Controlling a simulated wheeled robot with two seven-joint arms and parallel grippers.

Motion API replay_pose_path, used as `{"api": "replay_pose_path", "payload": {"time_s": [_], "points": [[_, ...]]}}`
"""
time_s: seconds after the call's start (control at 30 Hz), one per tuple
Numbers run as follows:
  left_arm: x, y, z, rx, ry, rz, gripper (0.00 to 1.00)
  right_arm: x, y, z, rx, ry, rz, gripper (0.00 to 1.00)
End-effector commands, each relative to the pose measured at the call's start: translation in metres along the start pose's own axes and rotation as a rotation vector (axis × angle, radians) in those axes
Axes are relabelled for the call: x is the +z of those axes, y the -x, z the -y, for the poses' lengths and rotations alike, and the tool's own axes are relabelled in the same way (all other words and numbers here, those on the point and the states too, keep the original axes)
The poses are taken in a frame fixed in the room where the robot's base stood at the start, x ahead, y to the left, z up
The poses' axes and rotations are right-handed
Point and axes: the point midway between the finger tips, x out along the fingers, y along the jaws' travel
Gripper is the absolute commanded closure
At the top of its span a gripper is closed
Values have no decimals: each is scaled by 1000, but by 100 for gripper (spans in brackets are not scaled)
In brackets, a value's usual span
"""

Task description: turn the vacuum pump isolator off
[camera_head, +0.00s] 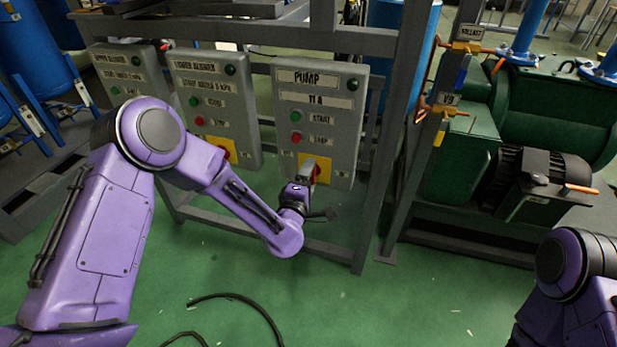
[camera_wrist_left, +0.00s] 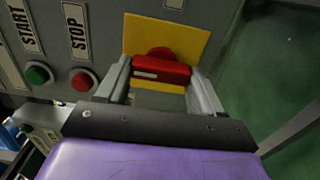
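The pump panel (camera_head: 318,120) is a grey box labelled PUMP, with a green START button (camera_head: 296,116) and a red STOP button (camera_head: 296,138). Low on it is the vacuum pump isolator, a red handle (camera_head: 316,172) on a yellow plate (camera_head: 323,162). In the left wrist view the red handle (camera_wrist_left: 162,72) lies crosswise in front of the yellow plate (camera_wrist_left: 185,40). My left gripper (camera_head: 306,184) is at the isolator, its fingers spread, one at each end of the handle. I cannot tell whether they touch it. My right gripper is out of view.
Two similar grey panels (camera_head: 213,105) stand left of the pump panel on the same grey frame (camera_head: 372,170). Green machinery (camera_head: 450,165) with a dark motor stands to the right. A black cable (camera_head: 240,297) lies on the green floor, which is otherwise open in front.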

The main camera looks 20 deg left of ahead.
Motion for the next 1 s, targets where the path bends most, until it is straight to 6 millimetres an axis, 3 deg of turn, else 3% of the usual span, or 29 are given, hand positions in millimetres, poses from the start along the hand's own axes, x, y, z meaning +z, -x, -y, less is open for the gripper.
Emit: {"api": "replay_pose_path", "payload": {"time_s": [0.03, 0.07, 0.43, 0.8, 1.0], "points": [[0, 1, 1, -2, 2, 1, 18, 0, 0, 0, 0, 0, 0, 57], [0, 1, 1, -2, 1, 1, 8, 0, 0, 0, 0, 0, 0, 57], [0, 8, 0, -2, -1, 1, 8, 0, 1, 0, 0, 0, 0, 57], [1, 88, 1, -3, -1, 4, 8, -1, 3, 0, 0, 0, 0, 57], [0, 106, 1, -2, -1, 1, 8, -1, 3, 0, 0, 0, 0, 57]]}}
